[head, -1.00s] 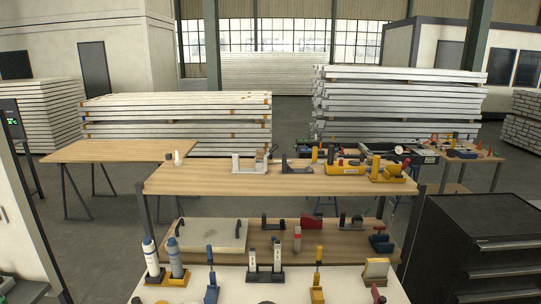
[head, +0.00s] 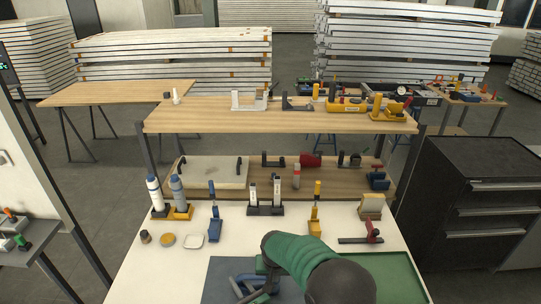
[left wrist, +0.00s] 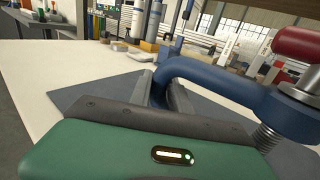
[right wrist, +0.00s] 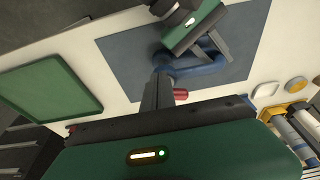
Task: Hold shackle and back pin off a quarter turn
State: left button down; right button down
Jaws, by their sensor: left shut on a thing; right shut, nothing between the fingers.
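The blue shackle (head: 243,279) is above or on the dark mat (head: 222,270), partly hidden by my arm in the head view. My left gripper (left wrist: 168,92) is shut on the shackle's bow (left wrist: 215,76). The red-ended pin (left wrist: 298,42) sits at the shackle's right end in the left wrist view, with screw thread showing below it. My right gripper (right wrist: 160,82) is shut and empty. Its fingertips are close to the shackle (right wrist: 205,68) and to the red pin end (right wrist: 180,94); I cannot tell whether they touch.
A green tray (head: 415,268) lies at the table's right. Along the far edge stand bottles (head: 153,190), a blue tool stand (head: 214,230), a yellow one (head: 314,228) and a red-handled clamp (head: 370,232). Small dishes (head: 192,240) sit at the left. A dark drawer cabinet (head: 475,200) stands right.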

jog(key=shift+w+d, duration=0.15)
jog(key=shift+d, duration=0.4)
jog(key=w+v, duration=0.1)
jog(key=v, duration=0.5)
jog(key=shift+d, duration=0.15)
dwell(0.5)
jog(key=shift+s+r, duration=0.1)
jog(key=shift+r, duration=0.05)
